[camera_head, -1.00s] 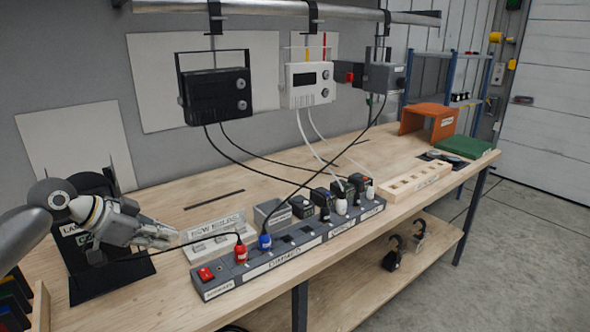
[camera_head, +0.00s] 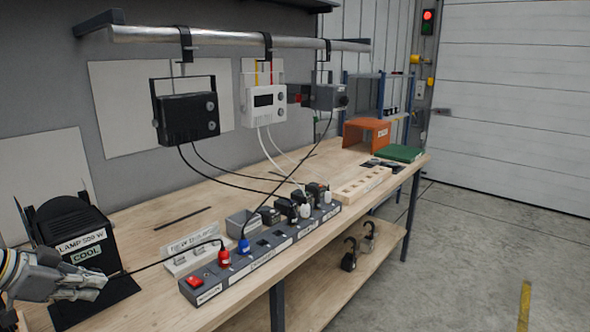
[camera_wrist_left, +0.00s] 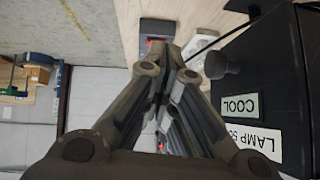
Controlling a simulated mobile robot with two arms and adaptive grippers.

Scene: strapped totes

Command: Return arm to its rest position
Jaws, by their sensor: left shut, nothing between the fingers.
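My left gripper (camera_head: 92,284) is at the lower left of the head view, over the near left end of the workbench (camera_head: 150,311). Its fingers are shut and empty. It is in front of a black lamp unit (camera_head: 75,240) labelled "LAMP 500 W" and "COOL". In the left wrist view the shut fingers (camera_wrist_left: 168,62) reach upward in the middle, and the lamp unit (camera_wrist_left: 262,80) fills the right side. My right gripper is not in view.
A grey power strip (camera_head: 262,258) with red and blue plugs lies along the bench's front edge. Black (camera_head: 188,119) and white (camera_head: 265,105) boxes hang from a metal rail (camera_head: 240,42), with cables drooping to the strip. An orange shelter (camera_head: 366,133) stands at the far end. Floor at right is clear.

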